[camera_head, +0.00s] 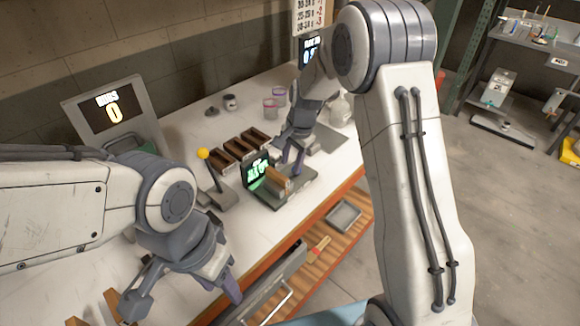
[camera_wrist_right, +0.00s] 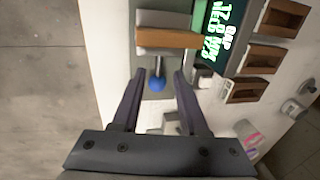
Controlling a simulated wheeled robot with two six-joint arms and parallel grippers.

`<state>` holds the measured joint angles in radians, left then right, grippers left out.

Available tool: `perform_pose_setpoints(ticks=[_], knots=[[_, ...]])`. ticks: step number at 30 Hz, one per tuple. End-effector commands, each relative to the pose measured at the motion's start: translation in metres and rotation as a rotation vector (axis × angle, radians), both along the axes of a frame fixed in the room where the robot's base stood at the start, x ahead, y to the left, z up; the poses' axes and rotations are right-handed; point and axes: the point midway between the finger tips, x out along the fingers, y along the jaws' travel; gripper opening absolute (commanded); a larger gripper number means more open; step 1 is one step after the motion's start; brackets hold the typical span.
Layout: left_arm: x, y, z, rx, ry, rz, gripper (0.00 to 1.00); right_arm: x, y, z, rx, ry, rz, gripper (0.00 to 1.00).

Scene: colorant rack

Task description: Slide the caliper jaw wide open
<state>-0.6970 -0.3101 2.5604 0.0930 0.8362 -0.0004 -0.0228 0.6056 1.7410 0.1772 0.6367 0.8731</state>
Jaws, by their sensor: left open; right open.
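The caliper is a grey device with a flat base (camera_head: 290,192) and a lit green display (camera_head: 257,169); its display (camera_wrist_right: 218,32) reads a gap in mm, digits blurred. A wooden block (camera_head: 277,180) sits at the caliper; the block (camera_wrist_right: 168,39) lies against a pale grey jaw part (camera_wrist_right: 163,19). A blue knob (camera_wrist_right: 157,84) sticks out toward my right gripper (camera_wrist_right: 157,78). The right gripper (camera_head: 293,164) is open, its fingertips on either side of the knob; contact cannot be told. My left gripper (camera_head: 183,299) is open and empty at the bench's near left.
A lever with a yellow ball (camera_head: 203,154) stands left of the caliper. Wooden bins (camera_head: 239,147) are behind it. Cups (camera_head: 271,108) and a white bottle (camera_head: 340,109) stand farther back. An open drawer (camera_head: 275,288) and a lower shelf with a grey tray (camera_head: 343,215) are in front.

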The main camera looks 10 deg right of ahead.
Motion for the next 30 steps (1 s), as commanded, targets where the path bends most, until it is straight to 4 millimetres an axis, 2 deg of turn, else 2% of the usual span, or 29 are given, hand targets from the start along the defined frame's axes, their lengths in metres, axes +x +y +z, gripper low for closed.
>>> perform_pose_setpoints(ticks=[3,7,18,19,21,22,30], knots=[[0.0,0.0,0.005,0.0,0.0,0.0,0.5,0.002,0.002,-0.018,-0.001,0.003,0.001,0.43],[0.0,0.0,0.006,0.0,0.0,0.0,0.5,0.005,0.003,-0.032,0.0,0.001,-0.001,0.43],[0.0,0.0,0.007,0.0,0.0,0.0,0.5,0.006,0.002,-0.038,0.0,-0.001,-0.001,0.43],[0.0,0.0,0.007,0.0,0.0,0.0,0.5,0.006,0.002,-0.038,0.0,-0.001,-0.001,0.36],[0.0,0.0,0.007,0.0,0.0,0.0,0.5,0.006,0.002,-0.038,0.0,-0.001,-0.001,0.09],[0.0,0.0,0.007,0.0,0.0,0.0,0.5,0.006,0.002,-0.038,0.0,-0.001,-0.001,0.0],[0.0,0.0,0.007,0.0,0.0,0.0,0.5,0.006,0.002,-0.038,-0.001,0.0,-0.001,0.0]])
